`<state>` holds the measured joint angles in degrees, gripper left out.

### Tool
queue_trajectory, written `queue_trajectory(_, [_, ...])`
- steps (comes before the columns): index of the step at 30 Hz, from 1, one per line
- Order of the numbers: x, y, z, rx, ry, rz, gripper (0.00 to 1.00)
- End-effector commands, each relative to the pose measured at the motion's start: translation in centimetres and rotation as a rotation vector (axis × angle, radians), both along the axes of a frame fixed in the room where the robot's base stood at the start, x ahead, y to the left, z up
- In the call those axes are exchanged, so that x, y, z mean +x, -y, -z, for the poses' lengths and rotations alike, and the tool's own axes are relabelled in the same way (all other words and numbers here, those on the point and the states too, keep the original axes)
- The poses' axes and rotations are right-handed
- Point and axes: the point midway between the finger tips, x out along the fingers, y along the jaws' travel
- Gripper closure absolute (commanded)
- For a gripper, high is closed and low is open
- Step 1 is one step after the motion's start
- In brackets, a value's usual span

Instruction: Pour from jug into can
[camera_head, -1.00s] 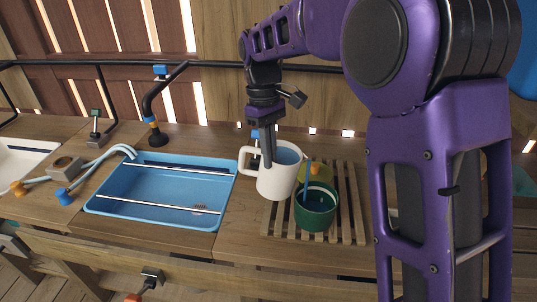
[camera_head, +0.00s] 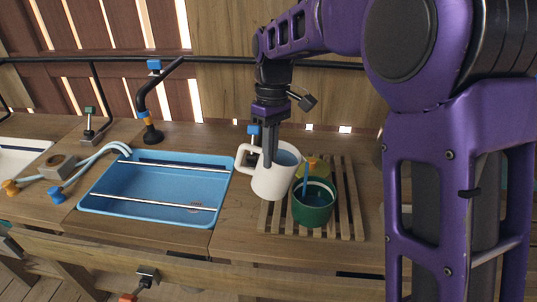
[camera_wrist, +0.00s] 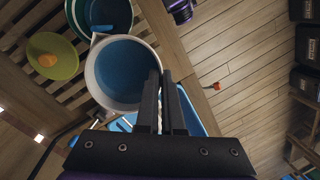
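The white jug (camera_head: 270,183) with a blue inside is at the left end of the slatted rack, its handle to the left. It leans slightly; I cannot tell whether its base touches the rack. My gripper (camera_head: 268,160) points down at the jug's rim near the handle. In the wrist view the fingers (camera_wrist: 162,103) are close together, with the rim of the jug (camera_wrist: 96,77) between them. The green can (camera_head: 314,211) stands open on the rack, right of the jug and close to it. It also shows in the wrist view (camera_wrist: 78,22).
An olive lid (camera_head: 322,170) with an orange knob lies behind the can on the slatted rack (camera_head: 346,225). A blue stick (camera_head: 306,177) shows at the can. A blue sink (camera_head: 150,211) lies left of the jug. Bare counter (camera_head: 240,240) is in front.

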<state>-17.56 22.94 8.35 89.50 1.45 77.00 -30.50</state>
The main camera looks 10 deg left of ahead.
Motion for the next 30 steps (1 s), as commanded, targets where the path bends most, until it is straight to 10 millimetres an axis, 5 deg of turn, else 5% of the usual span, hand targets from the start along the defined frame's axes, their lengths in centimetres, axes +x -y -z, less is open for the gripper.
queue_trajectory(30, [0.0,1.2,1.3,0.136,0.001,0.001,1.0])
